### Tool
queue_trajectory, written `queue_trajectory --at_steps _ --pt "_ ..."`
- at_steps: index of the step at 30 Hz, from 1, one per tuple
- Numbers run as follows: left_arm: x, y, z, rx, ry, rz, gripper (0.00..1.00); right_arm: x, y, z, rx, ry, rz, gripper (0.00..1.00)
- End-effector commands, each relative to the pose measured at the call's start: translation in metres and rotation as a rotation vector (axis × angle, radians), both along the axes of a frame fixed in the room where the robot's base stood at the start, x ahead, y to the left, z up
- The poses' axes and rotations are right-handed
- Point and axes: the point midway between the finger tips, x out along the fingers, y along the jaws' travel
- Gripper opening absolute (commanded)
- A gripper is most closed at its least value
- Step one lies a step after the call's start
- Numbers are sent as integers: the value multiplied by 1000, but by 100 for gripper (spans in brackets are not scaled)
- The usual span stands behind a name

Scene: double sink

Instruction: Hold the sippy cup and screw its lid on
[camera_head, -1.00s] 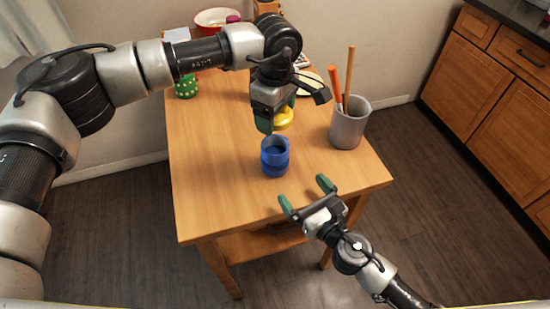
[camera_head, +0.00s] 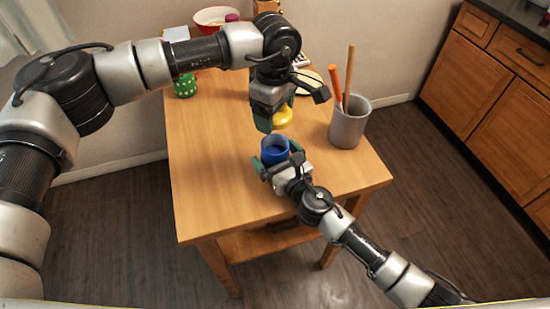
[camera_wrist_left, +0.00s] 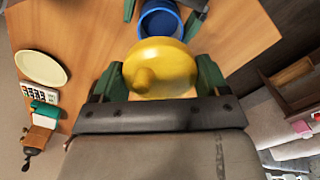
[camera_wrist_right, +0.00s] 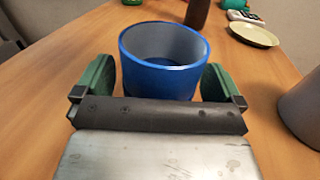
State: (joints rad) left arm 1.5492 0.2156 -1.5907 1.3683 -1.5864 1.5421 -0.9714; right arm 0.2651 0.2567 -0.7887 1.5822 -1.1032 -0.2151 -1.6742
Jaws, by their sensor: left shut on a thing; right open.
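The blue sippy cup (camera_head: 275,147) stands upright and open-topped on the wooden table. It also shows in the right wrist view (camera_wrist_right: 160,75) and at the top of the left wrist view (camera_wrist_left: 160,20). My right gripper (camera_head: 274,155) is open with its green fingers on either side of the cup; a gap shows on the right side in its wrist view (camera_wrist_right: 158,85). The yellow lid (camera_wrist_left: 160,68) has a spout knob. My left gripper (camera_head: 276,122) is shut on the lid and holds it above and behind the cup. The fingers partly hide the lid in the head view.
A grey utensil holder (camera_head: 348,125) with an orange and a wooden handle stands to the right. A green dotted container (camera_head: 185,87), a red-and-white bowl (camera_head: 214,18) and a pale plate (camera_head: 309,82) are farther back. The table's left front is clear.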

Motion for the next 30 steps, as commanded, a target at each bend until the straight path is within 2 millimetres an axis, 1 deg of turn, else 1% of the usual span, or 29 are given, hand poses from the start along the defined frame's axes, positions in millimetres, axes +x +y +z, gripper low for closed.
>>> queue_trajectory --at_steps 5,6,11,18,20,23,25,30 --pt "0 0 0 0 0 0 53 0 0 0 0 0 0 98" --pt "0 0 0 0 0 0 53 0 0 0 0 0 0 95" --pt "0 0 0 0 0 0 53 0 0 0 0 0 0 71" --pt "0 0 0 0 0 0 53 0 0 0 0 0 0 34" --pt "0 0 0 0 0 0 53 0 0 0 0 0 0 26" --pt "0 0 -2 0 0 0 53 0 0 0 0 0 0 25" --pt "0 0 -7 1 1 0 53 0 0 0 0 0 0 25" --pt "-1 0 -32 1 3 0 53 0 0 0 0 0 0 25"
